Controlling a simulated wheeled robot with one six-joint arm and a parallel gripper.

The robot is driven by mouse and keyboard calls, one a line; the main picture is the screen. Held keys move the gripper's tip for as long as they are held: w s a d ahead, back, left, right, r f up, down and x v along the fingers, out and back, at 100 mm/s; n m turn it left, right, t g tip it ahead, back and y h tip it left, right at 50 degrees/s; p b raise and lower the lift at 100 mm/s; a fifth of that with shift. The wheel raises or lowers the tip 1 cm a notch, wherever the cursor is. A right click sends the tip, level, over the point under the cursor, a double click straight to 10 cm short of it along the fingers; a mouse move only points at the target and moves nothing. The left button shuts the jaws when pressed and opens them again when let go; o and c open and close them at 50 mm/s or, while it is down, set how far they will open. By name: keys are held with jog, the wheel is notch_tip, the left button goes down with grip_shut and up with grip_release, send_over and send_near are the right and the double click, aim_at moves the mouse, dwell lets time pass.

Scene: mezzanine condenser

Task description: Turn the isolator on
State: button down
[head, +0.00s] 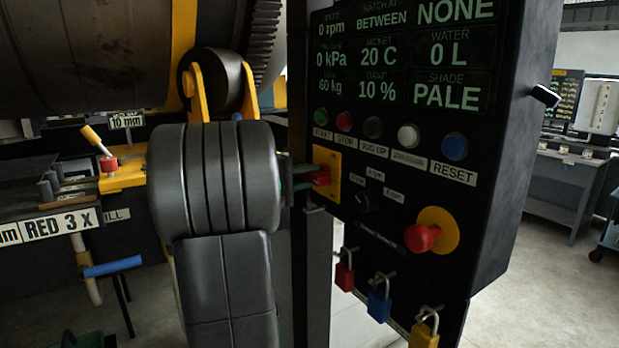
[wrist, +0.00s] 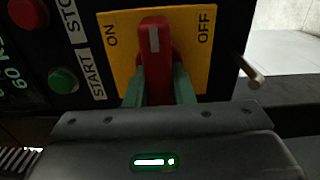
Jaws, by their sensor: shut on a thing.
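The isolator's red handle (head: 322,175) sits on a yellow plate (head: 334,158) at the left of the black control panel. In the wrist view the handle (wrist: 155,62) has a white mark and points up, between the ON label (wrist: 112,35) and the OFF label (wrist: 205,25), a little nearer ON. My gripper (head: 303,178) reaches it from the left. Its green fingers (wrist: 159,88) are shut on the handle, one on each side. The handle's lower end is hidden by my gripper in the wrist view.
A red mushroom button (head: 424,237) sticks out at the lower right of the panel. Red (head: 345,275), blue (head: 379,303) and yellow (head: 424,333) padlocks hang below. The START button (wrist: 63,80) and other buttons are close beside the isolator. A metal peg (wrist: 252,78) protrudes near OFF.

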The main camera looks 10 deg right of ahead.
jog(key=n+p, duration=0.1)
jog(key=n, duration=0.3)
jog(key=shift+f+n, duration=0.1)
jog(key=shift+n, duration=0.2)
jog(key=shift+s+f+n+p, duration=0.15)
jog(key=shift+n+p, duration=0.7)
jog(key=shift+n, duration=1.15)
jog(key=c, duration=1.2)
grip_release()
jog(key=shift+c, duration=0.2)
jog(key=b+v, duration=0.2)
jog(key=v, duration=1.1)
jog(key=shift+a, duration=0.4)
jog(key=shift+d, duration=0.1)
jog(key=p+x, duration=0.2)
jog(key=x, duration=1.1)
jog(key=shift+d, duration=0.35)
